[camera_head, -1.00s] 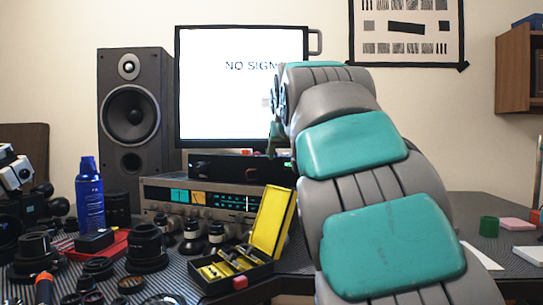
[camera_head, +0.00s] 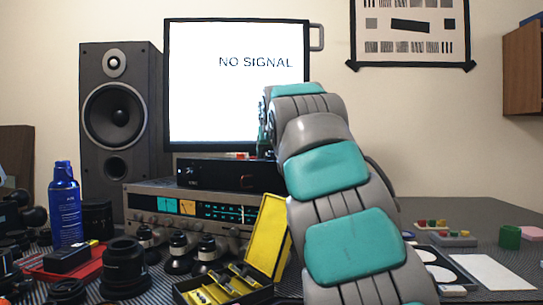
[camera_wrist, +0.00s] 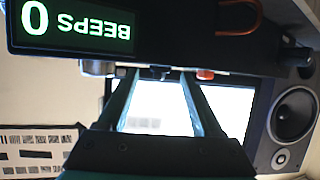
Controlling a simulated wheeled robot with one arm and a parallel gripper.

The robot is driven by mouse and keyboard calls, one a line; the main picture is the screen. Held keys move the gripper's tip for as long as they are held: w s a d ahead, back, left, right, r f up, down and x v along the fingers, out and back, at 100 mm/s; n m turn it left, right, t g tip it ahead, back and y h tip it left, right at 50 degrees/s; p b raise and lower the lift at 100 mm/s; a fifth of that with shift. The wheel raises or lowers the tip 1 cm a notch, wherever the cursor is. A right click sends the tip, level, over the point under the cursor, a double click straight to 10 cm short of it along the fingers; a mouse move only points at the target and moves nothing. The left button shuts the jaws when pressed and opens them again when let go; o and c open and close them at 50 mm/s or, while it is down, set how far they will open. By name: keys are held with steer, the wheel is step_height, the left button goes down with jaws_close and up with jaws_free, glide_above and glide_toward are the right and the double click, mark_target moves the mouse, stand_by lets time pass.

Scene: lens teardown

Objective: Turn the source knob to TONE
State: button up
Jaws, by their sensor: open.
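A black box (camera_head: 215,174) with a small red-orange mark on its front stands on the silver receiver (camera_head: 150,200) below the monitor. No knob is readable as the source knob, and no TONE label can be read. My gripper (camera_head: 263,148) is in front of the monitor's lower right, above the black box, partly hidden by my arm. In the wrist view, upside down, my gripper (camera_wrist: 158,78) is open. Its fingers point at the edge of a black device (camera_wrist: 165,35) whose green display reads "0 BEEPS". A grey knob (camera_wrist: 97,68) and a red button (camera_wrist: 205,74) show at that edge.
The monitor (camera_head: 235,100) reads "NO SIGNAL". A speaker (camera_head: 120,110) stands left. A blue can (camera_head: 65,205), several lenses (camera_head: 124,268) and an open yellow case (camera_head: 268,235) crowd the front. A tray with white discs (camera_head: 440,268) lies right of my arm.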

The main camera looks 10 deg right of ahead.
mark_target(271, 157)
steer(key=shift+x, duration=1.25)
jaws_close()
